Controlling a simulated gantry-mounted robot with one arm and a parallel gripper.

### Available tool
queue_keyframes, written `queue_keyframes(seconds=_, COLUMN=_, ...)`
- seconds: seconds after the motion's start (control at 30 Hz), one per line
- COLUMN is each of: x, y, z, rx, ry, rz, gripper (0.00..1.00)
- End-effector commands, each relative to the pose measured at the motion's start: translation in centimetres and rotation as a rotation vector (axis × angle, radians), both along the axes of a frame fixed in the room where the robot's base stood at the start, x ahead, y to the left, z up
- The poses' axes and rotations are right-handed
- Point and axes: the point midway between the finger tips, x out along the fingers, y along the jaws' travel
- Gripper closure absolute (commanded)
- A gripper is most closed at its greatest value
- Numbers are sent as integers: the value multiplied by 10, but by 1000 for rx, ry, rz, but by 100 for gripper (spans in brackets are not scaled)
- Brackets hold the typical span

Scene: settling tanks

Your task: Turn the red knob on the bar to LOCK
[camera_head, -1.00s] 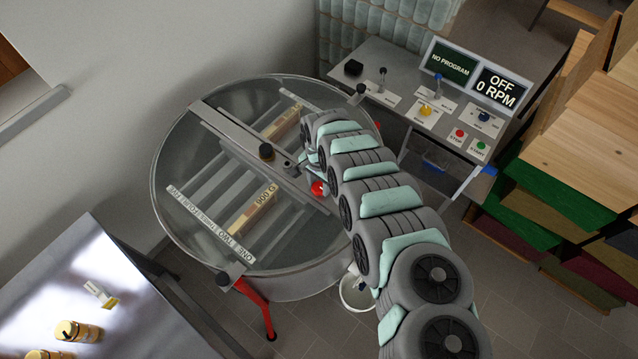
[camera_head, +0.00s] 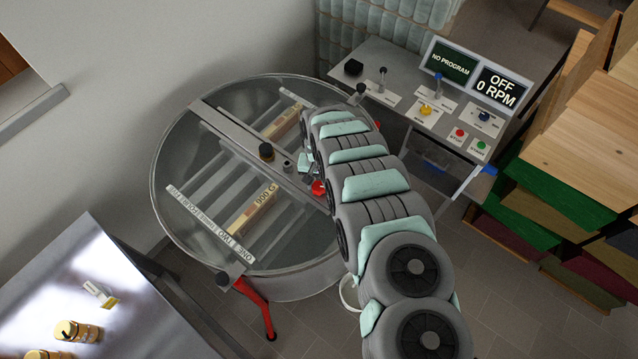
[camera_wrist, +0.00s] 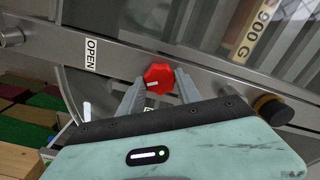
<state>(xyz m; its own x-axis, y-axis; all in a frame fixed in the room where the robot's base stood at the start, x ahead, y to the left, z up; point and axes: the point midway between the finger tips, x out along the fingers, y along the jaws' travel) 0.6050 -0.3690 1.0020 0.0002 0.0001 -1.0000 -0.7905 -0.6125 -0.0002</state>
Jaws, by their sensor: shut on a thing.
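The red knob (camera_head: 318,188) sits on the metal bar (camera_head: 225,130) across the round glass-topped tank. In the wrist view the knob (camera_wrist: 158,76) is between the two grey fingers of my gripper (camera_wrist: 160,84), which is shut on it. A pale pointer mark on the knob points left in that view. A white OPEN label (camera_wrist: 91,54) is on the bar, left of the knob. I cannot read a LOCK label; my gripper body hides the area below the knob. In the head view my arm partly hides the fingers.
A black knob with a tan base (camera_wrist: 272,108) stands on the bar near my gripper. The control desk (camera_head: 400,75) with levers, buttons and screens reading NO PROGRAM and OFF 0 RPM is at the upper right. A shiny table (camera_head: 70,285) stands at lower left.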

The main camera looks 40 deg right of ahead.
Motion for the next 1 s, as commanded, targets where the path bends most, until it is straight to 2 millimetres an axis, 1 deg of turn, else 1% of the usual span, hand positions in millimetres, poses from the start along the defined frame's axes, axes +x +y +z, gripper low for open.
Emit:
queue_keyframes(seconds=0.7, x=1, y=0, z=-1, rx=-2, ry=-1, rz=678, gripper=100)
queue_keyframes(seconds=1.0, x=0, y=0, z=-1, rx=0, ry=0, rz=905, gripper=100)
